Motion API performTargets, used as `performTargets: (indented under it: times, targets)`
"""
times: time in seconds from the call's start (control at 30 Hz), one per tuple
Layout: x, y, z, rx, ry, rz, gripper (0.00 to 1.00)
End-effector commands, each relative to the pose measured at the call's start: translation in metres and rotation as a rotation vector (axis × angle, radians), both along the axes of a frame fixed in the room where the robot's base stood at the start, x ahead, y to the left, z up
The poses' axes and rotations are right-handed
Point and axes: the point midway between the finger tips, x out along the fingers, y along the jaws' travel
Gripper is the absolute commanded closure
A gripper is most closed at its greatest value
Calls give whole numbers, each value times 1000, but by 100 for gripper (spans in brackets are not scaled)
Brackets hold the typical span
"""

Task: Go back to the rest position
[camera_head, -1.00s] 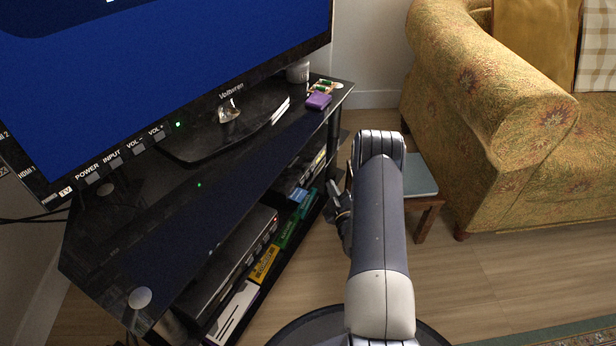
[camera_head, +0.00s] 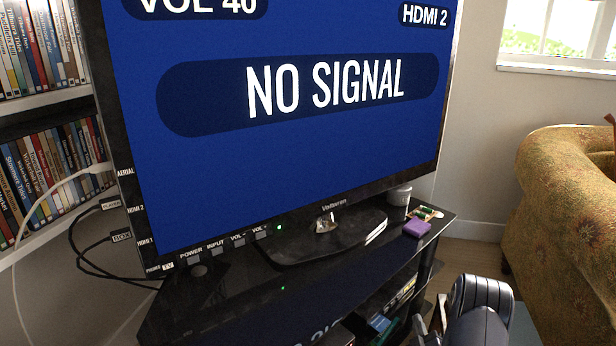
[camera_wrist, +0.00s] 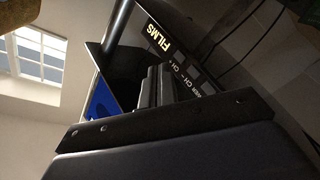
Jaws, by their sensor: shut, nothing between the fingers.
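My gripper (camera_wrist: 158,87) shows in the wrist view as two dark fingers side by side, shut with nothing seen between them. Behind the fingers in that view are a dark glossy edge, part of a blue screen and a case with the yellow word "FILMS" (camera_wrist: 166,38). In the head view my arm fills the lower right corner, beside the right end of the black TV stand. The fingers cannot be made out clearly there.
A large TV (camera_head: 290,120) showing "NO SIGNAL" stands on the black stand (camera_head: 240,305). A patterned sofa (camera_head: 570,190) is at right. DVD shelves (camera_head: 50,105) are at left, with loose cables nearby.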

Motion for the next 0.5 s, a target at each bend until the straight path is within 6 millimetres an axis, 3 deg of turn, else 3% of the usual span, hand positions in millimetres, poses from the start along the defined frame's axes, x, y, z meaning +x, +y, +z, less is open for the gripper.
performTargets:
  times: [0.2, 0.5]
  targets:
    - [-23, -21, 0, 0, -1, -2, 100]
    - [-29, -24, 0, 0, -1, 2, 100]
